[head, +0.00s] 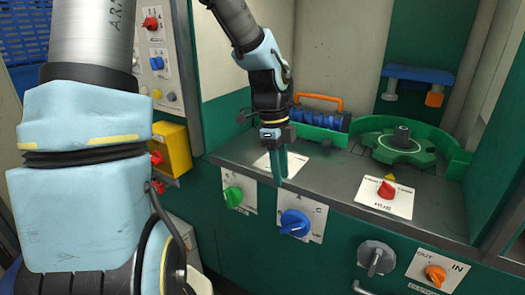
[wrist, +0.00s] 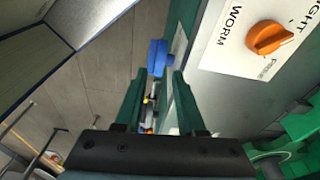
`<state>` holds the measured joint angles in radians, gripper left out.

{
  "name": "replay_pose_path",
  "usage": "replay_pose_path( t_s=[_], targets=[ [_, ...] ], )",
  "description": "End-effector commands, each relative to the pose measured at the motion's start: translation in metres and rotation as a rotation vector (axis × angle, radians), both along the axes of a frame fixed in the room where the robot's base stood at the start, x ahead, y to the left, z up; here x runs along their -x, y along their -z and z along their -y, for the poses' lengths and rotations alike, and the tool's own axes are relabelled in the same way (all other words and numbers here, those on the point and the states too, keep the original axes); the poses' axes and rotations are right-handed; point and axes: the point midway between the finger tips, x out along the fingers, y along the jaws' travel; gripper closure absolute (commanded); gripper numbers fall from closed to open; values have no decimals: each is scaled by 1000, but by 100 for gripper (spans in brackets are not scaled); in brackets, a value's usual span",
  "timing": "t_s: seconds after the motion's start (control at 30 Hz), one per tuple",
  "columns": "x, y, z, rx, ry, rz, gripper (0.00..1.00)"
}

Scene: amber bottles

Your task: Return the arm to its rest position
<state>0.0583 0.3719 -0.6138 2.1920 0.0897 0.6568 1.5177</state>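My arm reaches out over a grey machine ledge (head: 330,190), and my gripper (head: 279,182) hangs from it with its green fingers pointing down. It is close above the ledge's front edge, near a white plate there; I cannot tell from the head view whether it touches. In the wrist view the two fingers of my gripper (wrist: 158,76) stand apart with nothing held between them. A blue knob (wrist: 157,57) shows beyond the fingertips, lower on the machine's front. No bottle is in view.
The front panel has a green knob (head: 233,196), a blue knob (head: 295,223) and a metal lever (head: 376,257). On the ledge are a red knob (head: 386,190), a green wheel (head: 402,150) and an orange handle (head: 318,101). A yellow box (head: 172,150) stands left.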

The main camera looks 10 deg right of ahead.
Motion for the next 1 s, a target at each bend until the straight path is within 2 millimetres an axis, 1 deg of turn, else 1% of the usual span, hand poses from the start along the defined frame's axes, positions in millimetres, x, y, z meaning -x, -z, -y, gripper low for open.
replay_pose_path(
  t_s=[0.07, 0.17, 0.2, 0.27, 0.3, 0.37, 0.4, 0.5, 0.6, 0.7, 0.83, 0.9, 1.0],
  targets=[
    [-3, 3, -20, -30, -153, 5, 61],
    [-8, 6, -55, -70, -458, 16, 61],
    [-9, 7, -71, -85, -603, 19, 61],
    [-9, 7, -95, -98, -823, 27, 61],
    [-9, 7, -111, -104, -970, 30, 61],
    [-7, 6, -133, -104, -1190, 35, 61],
    [-5, 6, -147, -101, -1330, 34, 61],
    [2, 4, -177, -81, -1647, 31, 61],
    [8, 3, -197, -56, -1890, 20, 61],
    [13, 3, -210, -35, -2047, 9, 61],
    [15, 2, -216, -23, -2130, 1, 47],
    [16, 2, -217, -22, -2138, -1, 50],
    [15, 2, -216, -23, -2136, 0, 50]
  ],
)
